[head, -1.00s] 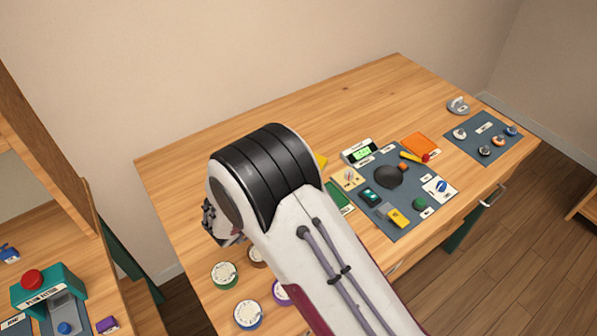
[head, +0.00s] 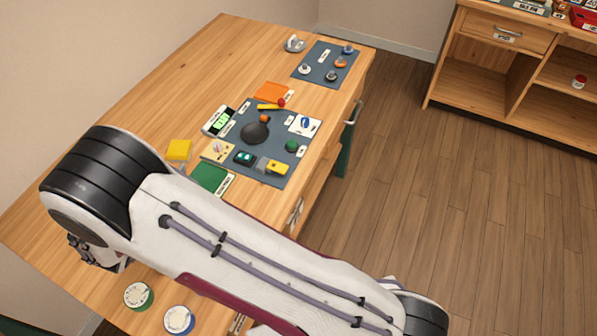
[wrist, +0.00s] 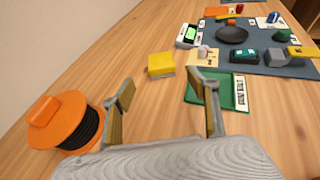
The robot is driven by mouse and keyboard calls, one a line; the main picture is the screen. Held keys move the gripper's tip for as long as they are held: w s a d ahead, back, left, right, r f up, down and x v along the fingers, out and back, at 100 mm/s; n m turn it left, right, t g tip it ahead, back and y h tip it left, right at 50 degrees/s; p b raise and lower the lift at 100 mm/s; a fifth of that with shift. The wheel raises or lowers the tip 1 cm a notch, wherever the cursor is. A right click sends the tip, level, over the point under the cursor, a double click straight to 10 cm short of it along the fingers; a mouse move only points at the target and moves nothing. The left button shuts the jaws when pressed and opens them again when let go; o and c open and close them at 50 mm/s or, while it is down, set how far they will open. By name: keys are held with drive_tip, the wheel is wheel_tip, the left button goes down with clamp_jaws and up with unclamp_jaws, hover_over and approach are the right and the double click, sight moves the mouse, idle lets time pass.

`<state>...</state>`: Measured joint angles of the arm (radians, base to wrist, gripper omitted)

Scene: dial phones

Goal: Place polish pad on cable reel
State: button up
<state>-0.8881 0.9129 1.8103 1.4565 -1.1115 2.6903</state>
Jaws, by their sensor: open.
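An orange cable reel (wrist: 66,122) wound with black cable stands on the wooden table at the left of the wrist view, left of my gripper. My arm seems to hide it in the head view. A yellow block (wrist: 161,65) lies on bare wood beyond my fingers; it also shows in the head view (head: 179,150). It may be the polish pad, but no readable label confirms this. My gripper (wrist: 165,92) is open and empty, its two fingers apart above the table. In the head view it is mostly hidden behind my arm.
A green tray (wrist: 204,99) lies by the right finger. A blue-grey mat (head: 283,158) beyond holds a dark round object (head: 255,132) and several small items. Round dial-topped pieces (head: 138,296) stand near the front. The table's back left is clear.

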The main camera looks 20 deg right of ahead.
drive_tip(key=w+r+n+y, duration=0.2)
drive_tip(key=r+n+y, duration=0.1)
drive_tip(key=r+n, duration=0.3)
drive_tip(key=w+r+n+y, duration=0.3)
drive_tip(key=r+n, duration=0.1)
drive_tip(key=r, duration=0.4)
drive_tip(key=s+d+r+n+g+y, duration=0.25)
drive_tip(key=s+d+r+n, duration=0.4)
drive_tip(key=r+n, duration=0.4)
drive_tip(key=s+d+n+g+h, duration=0.1)
drive_tip(key=s+d+n+g, duration=0.1)
drive_tip(key=s+d+n, duration=0.8)
drive_tip(key=s+d+f+n+g+h, duration=0.1)
drive_tip(key=s+d+n, duration=0.9)
drive_tip(key=s, duration=1.1)
drive_tip(key=d+g+h, duration=0.1)
drive_tip(key=d, duration=0.2)
drive_tip(key=shift+d+g, duration=0.3)
drive_tip(key=shift+g, duration=0.05)
drive_tip(key=shift+o, duration=0.4)
